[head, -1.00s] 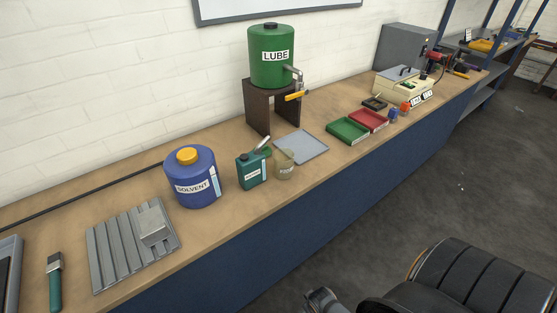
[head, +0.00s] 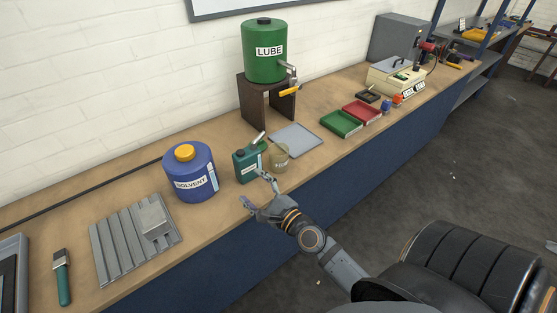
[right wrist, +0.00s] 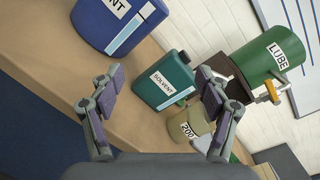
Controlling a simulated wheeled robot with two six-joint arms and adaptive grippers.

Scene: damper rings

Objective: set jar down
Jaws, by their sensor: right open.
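The jar is a small beige pot (head: 279,158) standing upright on the bench, right of a teal solvent can (head: 247,164). In the right wrist view the jar (right wrist: 186,124) shows a printed label and is partly hidden by a finger. My right gripper (head: 257,189) is open and empty at the bench's front edge, in front of the can and left of the jar, apart from the jar. In the right wrist view the teal can (right wrist: 163,82) appears between the open fingers, beyond them. My left gripper is not in view.
A blue solvent drum (head: 190,173) stands to the left. A grey mat (head: 296,140) lies behind the jar, before the green lube tank (head: 264,52) on its stand (head: 254,97). Green (head: 341,123) and red (head: 362,112) trays lie farther right. A black chair (head: 465,265) stands at lower right.

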